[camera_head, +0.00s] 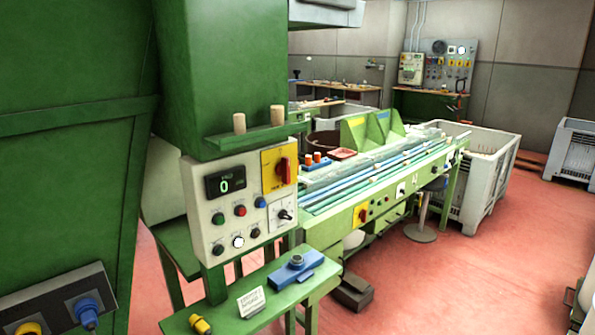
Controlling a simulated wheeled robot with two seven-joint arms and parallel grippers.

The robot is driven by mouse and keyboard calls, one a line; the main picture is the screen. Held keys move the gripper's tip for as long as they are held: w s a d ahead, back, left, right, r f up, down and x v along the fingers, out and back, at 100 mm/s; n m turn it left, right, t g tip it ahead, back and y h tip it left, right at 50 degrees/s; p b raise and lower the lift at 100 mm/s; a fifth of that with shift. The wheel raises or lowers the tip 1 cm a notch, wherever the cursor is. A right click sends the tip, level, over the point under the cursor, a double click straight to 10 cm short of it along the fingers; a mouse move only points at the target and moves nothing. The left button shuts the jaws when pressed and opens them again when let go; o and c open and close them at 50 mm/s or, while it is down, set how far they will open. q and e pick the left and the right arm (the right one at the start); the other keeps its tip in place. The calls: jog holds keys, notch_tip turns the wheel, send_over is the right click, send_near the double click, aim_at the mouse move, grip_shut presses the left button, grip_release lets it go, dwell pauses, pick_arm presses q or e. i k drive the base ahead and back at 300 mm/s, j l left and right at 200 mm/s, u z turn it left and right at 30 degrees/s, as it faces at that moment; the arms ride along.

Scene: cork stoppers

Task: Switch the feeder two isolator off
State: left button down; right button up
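A red rotary isolator handle on a yellow plate (280,167) sits at the upper right of a pale control panel (218,232) on the near green machine. The red handle appears roughly upright. A smaller yellow isolator plate (361,215) with a dark red knob is on the side of the green conveyor bench (330,232). More small yellow switches (451,63) show on a grey panel at the back wall. The labels are too small to read, so I cannot tell which one is feeder two. Neither of my grippers is in view.
A green side shelf (225,317) holds a blue device (294,270), a white sign (251,301) and a yellow item (199,324). Two corks stand on a ledge above the panel. A grey crate (490,185) stands beyond the bench. Red floor (455,285) is open at right.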

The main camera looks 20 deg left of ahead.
aim_at(283, 169)
jog(key=i+l+u, duration=0.2)
jog(key=u, duration=0.25)
jog(key=i+l+u, duration=0.25)
jog(key=u, duration=0.25)
